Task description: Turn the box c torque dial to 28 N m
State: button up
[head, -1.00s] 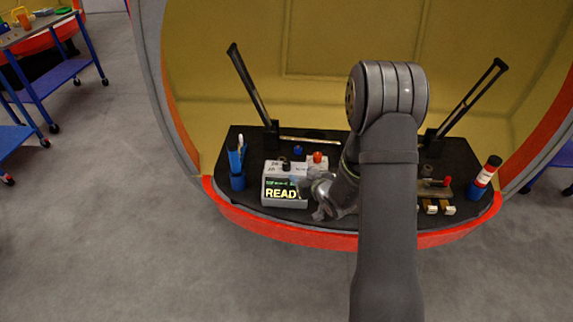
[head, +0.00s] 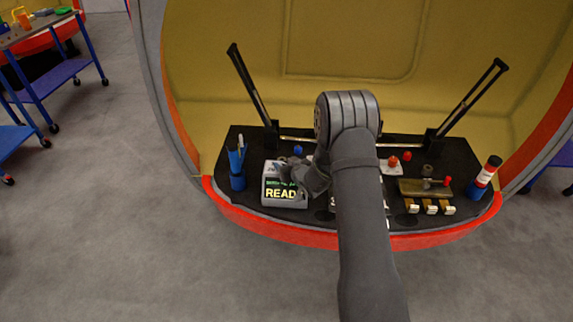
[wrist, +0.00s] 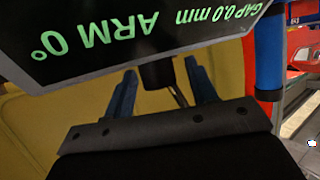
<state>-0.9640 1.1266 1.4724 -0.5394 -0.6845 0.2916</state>
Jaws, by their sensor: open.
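A pale box (head: 285,204) with a lit screen reading "READ" and small green lines stands left of centre on the black console. My gripper (wrist: 160,68) is over its upper right part in the head view and hides some of its top. In the wrist view the two blue fingers stand apart, with a dark round knob (wrist: 157,74) between them; whether they touch it I cannot tell. A dark screen (wrist: 130,35) there reads "ARM 0°" and "GAP 0.0 mm" upside down. No label marks box c, and no torque reading is legible.
A blue cup (head: 238,182) with pens stands left of the box. Black levers (head: 252,90) rise at the console's back. My arm hides the middle.

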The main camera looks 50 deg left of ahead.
jog(key=c, duration=1)
jog(key=shift+o, duration=0.2)
jog(key=shift+r+n+g+y, duration=0.1)
jog(key=shift+n+g+y, duration=0.2)
jog(key=shift+n+g, duration=1.3)
jog(key=o, duration=1)
jog(key=shift+c, duration=0.2)
